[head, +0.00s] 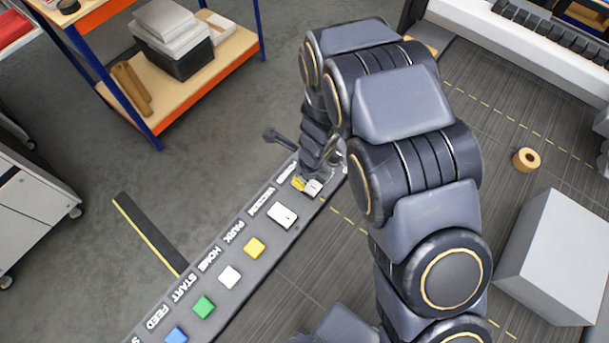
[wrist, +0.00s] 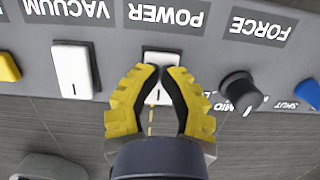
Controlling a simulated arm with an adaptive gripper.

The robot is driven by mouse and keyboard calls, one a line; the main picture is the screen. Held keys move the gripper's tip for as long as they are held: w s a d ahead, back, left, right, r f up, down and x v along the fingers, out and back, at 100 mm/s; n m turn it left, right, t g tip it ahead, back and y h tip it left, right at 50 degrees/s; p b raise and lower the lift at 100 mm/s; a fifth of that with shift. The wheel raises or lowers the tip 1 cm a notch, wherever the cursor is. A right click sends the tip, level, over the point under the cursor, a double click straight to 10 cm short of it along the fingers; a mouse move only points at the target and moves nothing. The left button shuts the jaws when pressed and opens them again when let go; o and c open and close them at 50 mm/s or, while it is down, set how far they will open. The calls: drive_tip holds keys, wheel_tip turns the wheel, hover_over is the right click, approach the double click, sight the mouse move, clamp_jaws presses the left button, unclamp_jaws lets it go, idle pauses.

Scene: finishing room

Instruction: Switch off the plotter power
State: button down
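The control panel (head: 232,243) runs diagonally across the head view. In the wrist view its labels appear upside down. The white POWER rocker switch (wrist: 162,58) sits by the POWER label (wrist: 166,16), with a short line mark on its lower part. It also shows in the head view (head: 314,188), partly hidden by my gripper. My gripper (wrist: 160,72) has yellow fingers with dark pads, and its tips are together over the switch, holding nothing. In the head view my gripper (head: 299,184) is at the panel's far end. I cannot tell whether the tips touch the switch.
The white VACUUM switch (wrist: 72,70) and a black FORCE knob (wrist: 240,92) flank the POWER switch. A blue control (wrist: 309,95) lies farther right. Yellow (head: 254,247), white (head: 230,276), green (head: 204,306) and blue (head: 177,335) buttons line the panel.

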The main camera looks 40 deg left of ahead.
sight(318, 190)
drive_tip(key=shift+d, duration=0.2)
drive_tip(key=shift+s+d+r, duration=0.1)
drive_tip(key=shift+d+r, duration=0.05)
drive_tip(key=shift+d, duration=0.55)
wheel_tip(318, 190, up, 14)
drive_tip(key=d, duration=0.2)
idle(0.6)
